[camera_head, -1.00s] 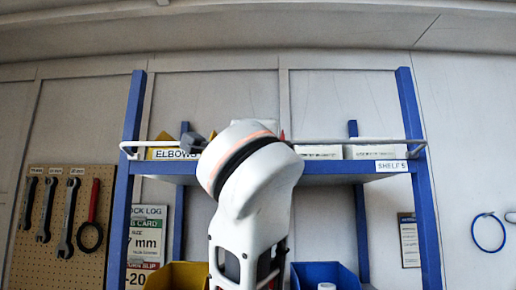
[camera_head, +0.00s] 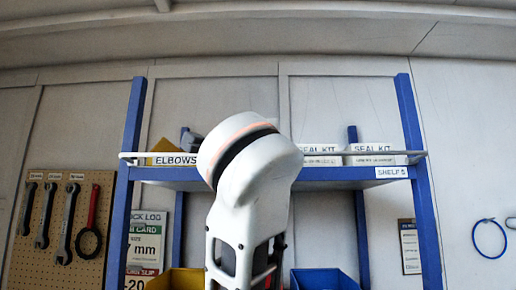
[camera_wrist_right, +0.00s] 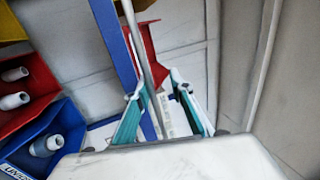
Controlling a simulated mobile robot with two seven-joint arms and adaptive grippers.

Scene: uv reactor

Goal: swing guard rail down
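The guard rail (camera_head: 340,154) is a thin pale bar across the front of the blue-framed shelf, in front of the boxes and a little above the shelf's front edge. My arm hides its middle in the head view. In the right wrist view the rail (camera_wrist_right: 143,52) runs as a grey rod down between the teal fingers of my right gripper (camera_wrist_right: 158,86), nearer the left finger. The fingers stand apart, with a gap beside the rail. My right gripper is hidden in the head view. My left gripper is in neither view.
White SEAL KIT boxes (camera_head: 372,148) and a yellow ELBOWS bin (camera_head: 160,160) stand on the shelf (camera_head: 340,174). Blue posts (camera_head: 424,215) flank it. A yellow bin (camera_head: 180,280) and a blue bin (camera_head: 322,279) sit below. A tool pegboard (camera_head: 85,245) hangs at left.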

